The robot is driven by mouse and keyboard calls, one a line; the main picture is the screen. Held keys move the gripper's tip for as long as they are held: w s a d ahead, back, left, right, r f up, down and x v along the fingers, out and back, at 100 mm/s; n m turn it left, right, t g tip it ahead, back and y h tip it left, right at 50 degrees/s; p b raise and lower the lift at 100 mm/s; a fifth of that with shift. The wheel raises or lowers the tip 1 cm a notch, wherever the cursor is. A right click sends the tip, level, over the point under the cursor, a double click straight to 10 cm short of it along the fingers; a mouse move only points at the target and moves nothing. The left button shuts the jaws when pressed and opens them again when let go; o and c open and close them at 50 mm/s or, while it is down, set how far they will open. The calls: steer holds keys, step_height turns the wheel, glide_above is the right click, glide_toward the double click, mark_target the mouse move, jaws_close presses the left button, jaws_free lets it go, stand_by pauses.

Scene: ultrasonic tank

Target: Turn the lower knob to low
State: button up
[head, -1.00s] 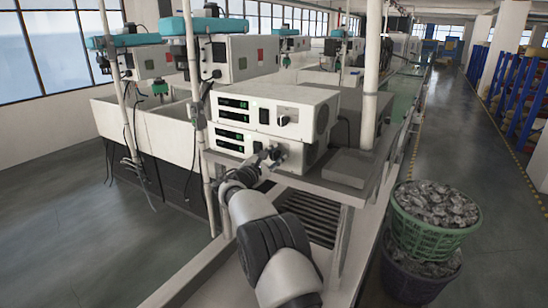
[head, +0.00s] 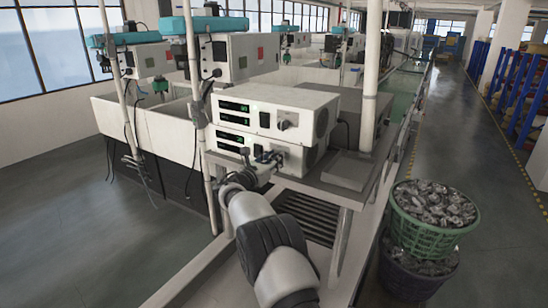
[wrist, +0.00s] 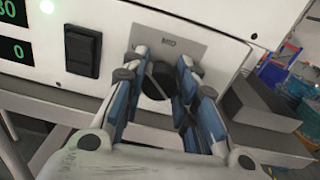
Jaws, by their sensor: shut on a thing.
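The lower control box (head: 228,146) is white, with green displays, under a matching upper box. My gripper (wrist: 162,88) is at its front panel, with blue-padded fingers on both sides of the dark round lower knob (wrist: 157,77). The fingers are shut on the knob and cover part of it. A grey label plate (wrist: 165,42) above the knob seems to read "MID". In the head view my gripper (head: 264,158) largely hides the knob. The knob's pointer cannot be made out clearly.
The upper box (head: 262,97) has its own knob (head: 284,125) just above my gripper. A black rocker switch (wrist: 82,50) sits left of the lower knob. A grey block (head: 347,170) lies on the bench to the right. Baskets (head: 432,232) stand on the floor at right.

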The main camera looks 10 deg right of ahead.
steer(key=shift+n+p, duration=0.4)
steer(key=shift+n, duration=0.6)
steer(key=o, duration=1.1)
steer(key=shift+a, duration=0.1)
steer(key=v, duration=1.2)
